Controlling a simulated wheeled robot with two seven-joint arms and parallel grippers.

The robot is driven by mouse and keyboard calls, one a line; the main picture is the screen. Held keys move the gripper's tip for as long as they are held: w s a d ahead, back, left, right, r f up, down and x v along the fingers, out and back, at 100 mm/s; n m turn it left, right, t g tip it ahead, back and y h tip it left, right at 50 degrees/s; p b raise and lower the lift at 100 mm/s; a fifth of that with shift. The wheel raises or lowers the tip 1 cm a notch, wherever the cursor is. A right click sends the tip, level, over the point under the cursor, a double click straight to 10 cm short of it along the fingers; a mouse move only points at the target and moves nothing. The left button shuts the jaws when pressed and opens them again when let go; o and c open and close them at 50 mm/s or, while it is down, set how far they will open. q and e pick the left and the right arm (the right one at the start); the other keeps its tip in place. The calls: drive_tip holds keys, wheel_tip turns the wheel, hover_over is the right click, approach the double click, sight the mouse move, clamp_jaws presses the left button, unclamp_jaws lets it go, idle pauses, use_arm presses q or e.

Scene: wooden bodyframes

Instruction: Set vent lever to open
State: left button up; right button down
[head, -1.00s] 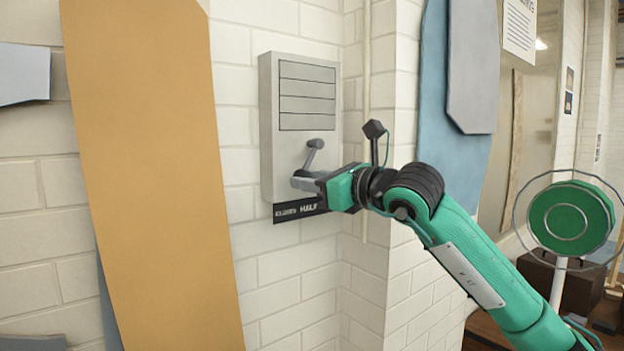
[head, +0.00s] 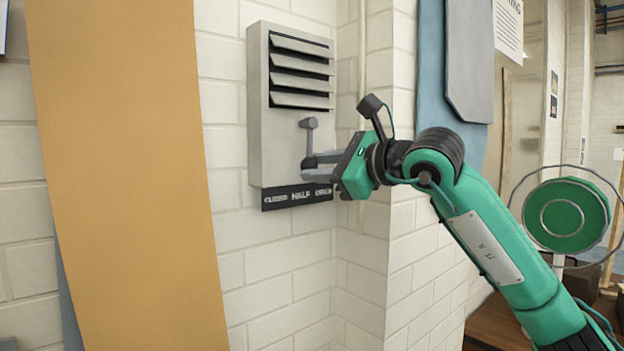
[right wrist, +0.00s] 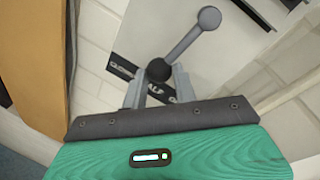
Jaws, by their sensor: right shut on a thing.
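The vent (head: 258,110) is a grey wall box with tilted slats (head: 301,75) that have dark gaps between them. Its lever (head: 310,137) hangs almost straight down from a round grey pivot, above a black label strip (head: 296,197) where HALF shows in the middle. The strip's right end is partly covered by my gripper. My right gripper (head: 312,164) is shut on the lever's dark knob, coming from the right. In the right wrist view, the dark knob (right wrist: 158,70) sits between the two fingers, and the grey lever arm (right wrist: 186,42) runs to its pivot. My left gripper is not in view.
A tall orange-tan board (head: 125,180) stands left of the vent. A wall corner with a thin pipe is just right of it. Blue and grey panels (head: 470,70) hang further right. A round green disc (head: 563,215) stands at the far right.

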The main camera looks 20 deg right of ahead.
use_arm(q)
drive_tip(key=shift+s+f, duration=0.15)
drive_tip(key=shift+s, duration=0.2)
use_arm(e)
drive_tip(key=w+d+r+n+h, duration=0.2)
drive_tip(key=d+n, duration=0.3)
drive_tip(key=n, duration=0.3)
drive_tip(key=shift+d+r+n, duration=0.15)
drive_tip(key=shift+n, duration=0.15)
drive_tip(key=c, duration=1.1)
unclamp_jaws()
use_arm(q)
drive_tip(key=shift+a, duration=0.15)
